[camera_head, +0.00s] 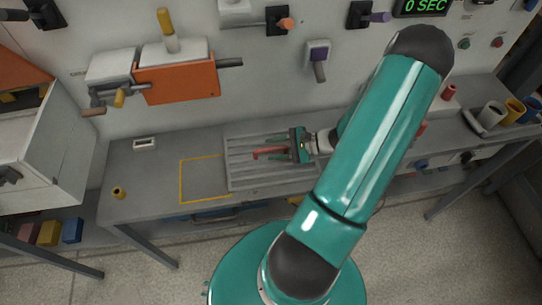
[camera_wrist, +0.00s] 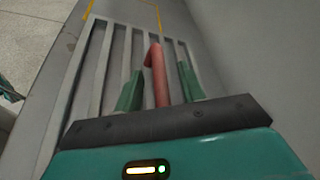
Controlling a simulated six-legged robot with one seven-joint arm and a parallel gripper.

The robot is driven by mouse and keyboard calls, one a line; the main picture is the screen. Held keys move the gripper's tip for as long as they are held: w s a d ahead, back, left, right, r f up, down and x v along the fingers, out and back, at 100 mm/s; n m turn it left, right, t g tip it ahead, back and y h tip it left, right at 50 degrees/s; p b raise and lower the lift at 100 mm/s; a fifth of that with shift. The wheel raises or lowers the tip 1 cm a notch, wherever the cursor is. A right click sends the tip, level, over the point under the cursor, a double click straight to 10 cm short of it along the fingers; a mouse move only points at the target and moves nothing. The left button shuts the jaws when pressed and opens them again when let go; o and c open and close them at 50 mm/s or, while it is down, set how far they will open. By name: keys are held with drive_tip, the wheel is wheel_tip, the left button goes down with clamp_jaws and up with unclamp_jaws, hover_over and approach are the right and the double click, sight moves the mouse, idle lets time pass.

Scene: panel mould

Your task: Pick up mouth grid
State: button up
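The mouth grid looks to be the grey slatted panel (camera_head: 240,174) lying flat on the workbench; its bars also show in the wrist view (camera_wrist: 101,70). A red bar with a bent end (camera_head: 266,153) lies over it, and it also shows in the wrist view (camera_wrist: 157,72). I cannot tell whether the bar is fixed to the grid as a handle. My gripper (camera_head: 281,149) is low over the grid, with its green fingers apart on either side of the red bar. In the wrist view, gaps show between the bar and both fingers (camera_wrist: 160,84).
A yellow outlined square (camera_head: 203,178) is marked on the workbench left of the grid. An orange machine (camera_head: 180,82) with levers juts from the wall behind. Mugs (camera_head: 492,115) stand at right.

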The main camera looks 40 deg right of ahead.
drive_tip(key=shift+w+a+f, duration=0.15)
drive_tip(key=shift+w+a, duration=0.15)
drive_tip(key=shift+w, duration=0.05)
drive_tip(key=shift+c, duration=0.4)
clamp_jaws()
drive_tip(key=shift+r, duration=0.2)
